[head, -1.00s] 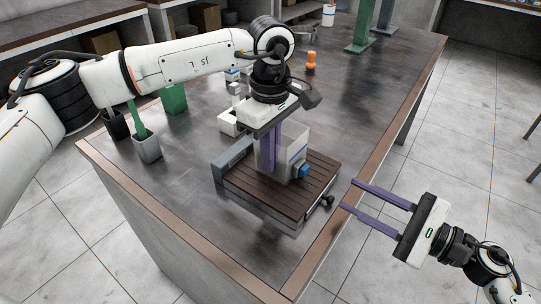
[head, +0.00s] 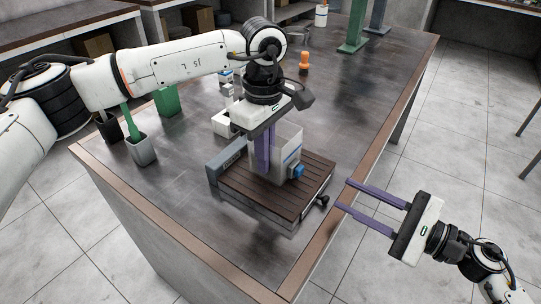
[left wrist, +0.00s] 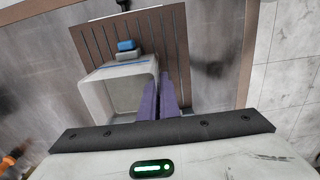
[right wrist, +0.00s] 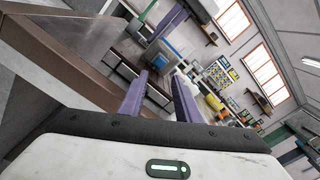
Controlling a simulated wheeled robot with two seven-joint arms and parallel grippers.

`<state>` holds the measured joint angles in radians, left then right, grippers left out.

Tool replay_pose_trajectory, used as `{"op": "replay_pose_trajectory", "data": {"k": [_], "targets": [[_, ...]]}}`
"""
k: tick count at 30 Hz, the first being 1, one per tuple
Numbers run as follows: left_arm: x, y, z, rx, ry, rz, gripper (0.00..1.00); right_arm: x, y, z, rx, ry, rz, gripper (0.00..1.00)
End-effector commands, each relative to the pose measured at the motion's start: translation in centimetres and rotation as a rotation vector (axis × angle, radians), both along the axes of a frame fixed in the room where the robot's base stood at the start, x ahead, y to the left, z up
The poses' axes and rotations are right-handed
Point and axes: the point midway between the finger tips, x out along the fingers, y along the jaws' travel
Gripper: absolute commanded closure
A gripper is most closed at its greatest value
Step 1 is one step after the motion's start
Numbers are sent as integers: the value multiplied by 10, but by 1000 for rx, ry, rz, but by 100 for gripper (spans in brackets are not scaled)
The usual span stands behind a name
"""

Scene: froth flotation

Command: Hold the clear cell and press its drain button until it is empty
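The clear cell (head: 290,140) is a box with see-through walls, standing upright on a brown slatted platform (head: 252,188). Its blue drain button (head: 297,171) is on the lower wall facing my right gripper; it also shows in the left wrist view (left wrist: 126,45). My left gripper (head: 263,160) points down, its purple fingers close together around the cell's near-left wall, seemingly shut on it. In the left wrist view the cell (left wrist: 92,98) is beside these fingers. My right gripper (head: 344,193) is open and empty, off the platform's right side, apart from the button. Any contents are unclear.
A black knob (head: 323,201) juts from the platform's right corner, near my right fingers. A grey cup (head: 141,150) with a green-handled tool stands at left. An orange object (head: 304,60) stands behind.

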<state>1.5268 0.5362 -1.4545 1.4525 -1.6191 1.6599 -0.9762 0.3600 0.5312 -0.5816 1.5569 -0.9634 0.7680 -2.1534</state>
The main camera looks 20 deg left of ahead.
Motion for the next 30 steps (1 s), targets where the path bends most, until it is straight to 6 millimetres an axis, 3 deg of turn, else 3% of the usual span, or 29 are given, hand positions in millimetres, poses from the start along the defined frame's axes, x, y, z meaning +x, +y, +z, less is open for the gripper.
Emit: {"op": "replay_pose_trajectory", "data": {"k": [1,5,30], "targets": [[0,0,1,0,-1,0,100,0,0,0,0,0,0,79],[0,0,1,-1,-2,0,100,0,0,0,0,0,0,100],[0,0,1,-1,-2,0,100,0,0,0,0,0,0,100]]}}
